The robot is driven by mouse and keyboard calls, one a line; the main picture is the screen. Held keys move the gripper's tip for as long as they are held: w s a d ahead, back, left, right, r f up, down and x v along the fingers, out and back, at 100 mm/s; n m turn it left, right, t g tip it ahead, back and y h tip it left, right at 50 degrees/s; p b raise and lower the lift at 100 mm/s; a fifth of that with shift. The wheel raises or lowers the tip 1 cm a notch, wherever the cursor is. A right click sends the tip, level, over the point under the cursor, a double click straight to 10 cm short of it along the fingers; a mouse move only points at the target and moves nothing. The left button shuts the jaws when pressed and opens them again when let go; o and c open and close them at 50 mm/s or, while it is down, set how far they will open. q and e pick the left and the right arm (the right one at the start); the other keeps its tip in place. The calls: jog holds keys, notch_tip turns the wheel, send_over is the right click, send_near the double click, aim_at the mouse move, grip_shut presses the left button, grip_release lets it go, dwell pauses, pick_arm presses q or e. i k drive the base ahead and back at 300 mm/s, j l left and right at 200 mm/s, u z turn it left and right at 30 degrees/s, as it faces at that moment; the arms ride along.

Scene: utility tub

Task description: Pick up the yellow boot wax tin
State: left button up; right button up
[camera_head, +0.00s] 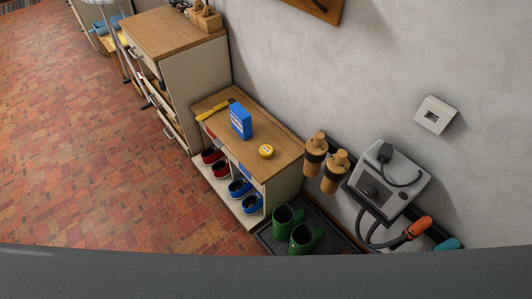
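The yellow boot wax tin (266,151) is small and round, with a pale label on its lid. It lies flat on the wooden top of a low shoe bench (282,146), near the front right part. A blue box (240,121) stands upright to its left, apart from it. Nothing covers the tin. Neither of my grippers shows in the head view.
A yellow-handled brush (214,112) lies left of the blue box. Red shoes (212,155) and blue shoes (239,188) sit in the bench below. Green boots (305,238) stand on a dark tray at right. The brick floor (90,160) at left is clear.

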aim_at(265, 151)
jog(key=i+j, duration=1.15)
jog(key=j+z, duration=0.1)
jog(key=z, duration=1.2)
